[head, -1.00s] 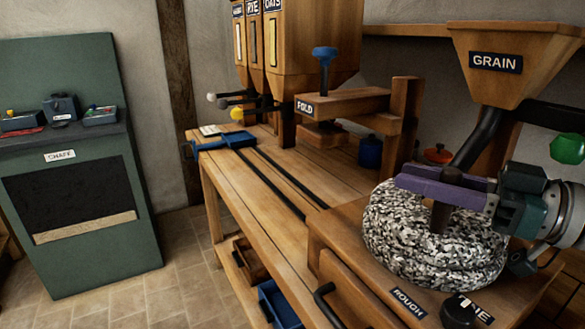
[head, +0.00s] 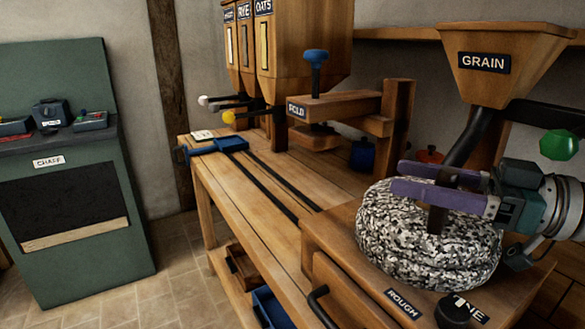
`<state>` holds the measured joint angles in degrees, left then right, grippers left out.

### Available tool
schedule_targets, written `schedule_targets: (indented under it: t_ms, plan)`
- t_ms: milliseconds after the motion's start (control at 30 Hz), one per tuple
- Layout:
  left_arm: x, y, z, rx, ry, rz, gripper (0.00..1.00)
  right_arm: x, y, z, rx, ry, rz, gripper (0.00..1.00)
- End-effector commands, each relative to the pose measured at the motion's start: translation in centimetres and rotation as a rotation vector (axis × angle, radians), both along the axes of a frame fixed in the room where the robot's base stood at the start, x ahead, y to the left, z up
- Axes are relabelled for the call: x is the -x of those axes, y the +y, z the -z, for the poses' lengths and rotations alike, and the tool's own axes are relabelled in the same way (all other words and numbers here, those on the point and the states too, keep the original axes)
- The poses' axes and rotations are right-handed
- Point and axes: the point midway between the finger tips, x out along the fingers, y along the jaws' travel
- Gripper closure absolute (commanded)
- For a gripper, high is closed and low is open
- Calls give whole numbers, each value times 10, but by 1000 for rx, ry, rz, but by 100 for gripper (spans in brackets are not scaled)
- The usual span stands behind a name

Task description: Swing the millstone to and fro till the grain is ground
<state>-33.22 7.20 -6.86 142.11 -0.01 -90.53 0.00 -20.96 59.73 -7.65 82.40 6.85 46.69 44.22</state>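The millstone (head: 418,250) is a thick, speckled black-and-white round stone on the wooden bench at the lower right. A dark upright handle (head: 436,221) stands on its top. My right gripper (head: 438,188) comes in from the right with purple fingers, one on each side of the handle, and looks shut on it. The handle's upper part is partly hidden by the near finger. A wooden hopper marked GRAIN (head: 485,64) is above and behind, with a dark spout slanting down behind the gripper. No grain or flour shows. My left gripper is out of view.
A dark knob (head: 452,311) sits in front of the stone between ROUGH and FINE labels. A wooden press marked FOLD (head: 335,105), a blue slide (head: 220,146) and several labelled bins stand left. A green chaff cabinet (head: 75,265) stands across open floor.

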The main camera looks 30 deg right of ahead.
Motion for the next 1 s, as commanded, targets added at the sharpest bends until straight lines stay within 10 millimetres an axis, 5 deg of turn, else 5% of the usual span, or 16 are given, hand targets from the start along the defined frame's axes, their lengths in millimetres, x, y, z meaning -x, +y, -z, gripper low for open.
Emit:
schedule_targets:
  t_ms: [367, 800, 1000]
  plan:
    - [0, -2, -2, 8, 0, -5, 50, 9, -5, 2, 0, 6, 1, 38]
    - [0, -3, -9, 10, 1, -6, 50, 72, -48, 1, 3, 4, 2, 38]
    - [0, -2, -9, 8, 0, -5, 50, 83, -55, 0, 1, 1, 1, 38]
